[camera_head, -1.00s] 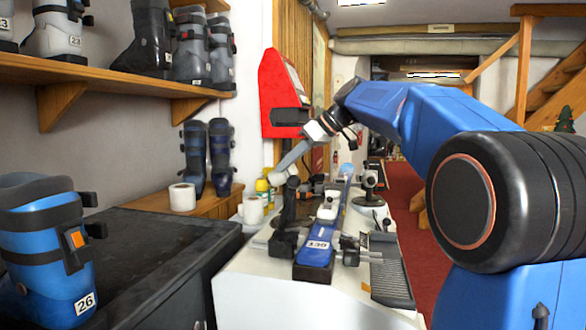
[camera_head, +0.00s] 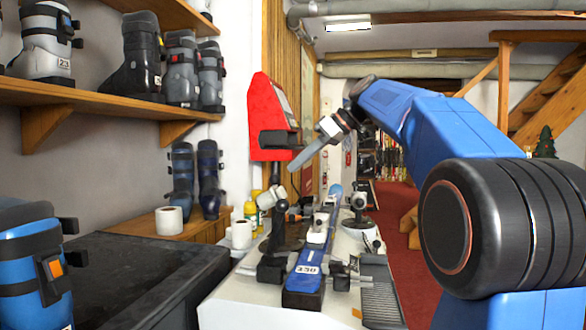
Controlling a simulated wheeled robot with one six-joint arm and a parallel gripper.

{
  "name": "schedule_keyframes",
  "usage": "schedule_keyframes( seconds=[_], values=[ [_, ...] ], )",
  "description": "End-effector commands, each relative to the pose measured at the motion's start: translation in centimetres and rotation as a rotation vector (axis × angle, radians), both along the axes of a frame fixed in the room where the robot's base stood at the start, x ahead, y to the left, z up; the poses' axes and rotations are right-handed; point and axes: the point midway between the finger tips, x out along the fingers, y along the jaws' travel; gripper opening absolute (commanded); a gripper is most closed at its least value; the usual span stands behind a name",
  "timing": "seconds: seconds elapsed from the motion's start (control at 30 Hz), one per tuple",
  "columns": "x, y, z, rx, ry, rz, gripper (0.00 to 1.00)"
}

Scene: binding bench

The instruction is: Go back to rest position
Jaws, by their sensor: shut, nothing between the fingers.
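My gripper (camera_head: 296,166) is at the end of my blue arm (camera_head: 425,122), in the upper middle of the view. Its long grey fingers are shut and empty, pointing down and left. They are in the air above the white bench (camera_head: 240,309), in front of the lower part of a red machine (camera_head: 270,105).
A dark cabinet top (camera_head: 165,270) is at the lower left, with a blue boot (camera_head: 35,265) in front. White mugs (camera_head: 242,234), yellow bottles (camera_head: 251,213) and a paper roll (camera_head: 169,220) stand behind. A shelf (camera_head: 90,95) holds several boots.

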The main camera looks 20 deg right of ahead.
Motion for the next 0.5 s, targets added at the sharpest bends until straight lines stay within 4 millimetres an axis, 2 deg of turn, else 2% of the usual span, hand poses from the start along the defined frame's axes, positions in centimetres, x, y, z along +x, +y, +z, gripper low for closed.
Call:
schedule_keyframes(
  seconds=[0.5],
  values=[
    [-0.24, 0.23, -0.27, 0.000, 0.008, -0.007, 0.00]
  ],
)
